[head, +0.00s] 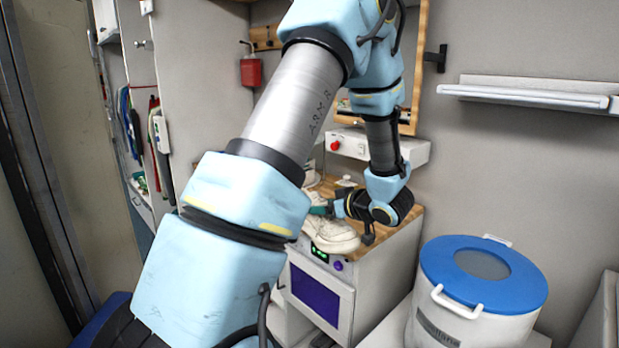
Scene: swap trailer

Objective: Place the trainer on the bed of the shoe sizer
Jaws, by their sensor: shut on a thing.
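A white trainer (332,237) is at the front edge of a wooden counter top, just right of my forearm. My gripper (354,224) is at the trainer's right side, shut on it, with its dark fingers pointing down and left. A teal and white item (319,204) shows behind the trainer, partly hidden by my arm. I cannot tell whether it is another shoe or part of the shoe sizer. The bed of the shoe sizer cannot be clearly made out. I cannot tell whether the trainer touches the surface below.
The wooden top (408,224) sits on a white cabinet (372,275) with a dark blue window. A white box with a red button (334,145) is at the back. A blue-lidded white drum (470,318) stands at right. A shelf (530,96) juts from the wall.

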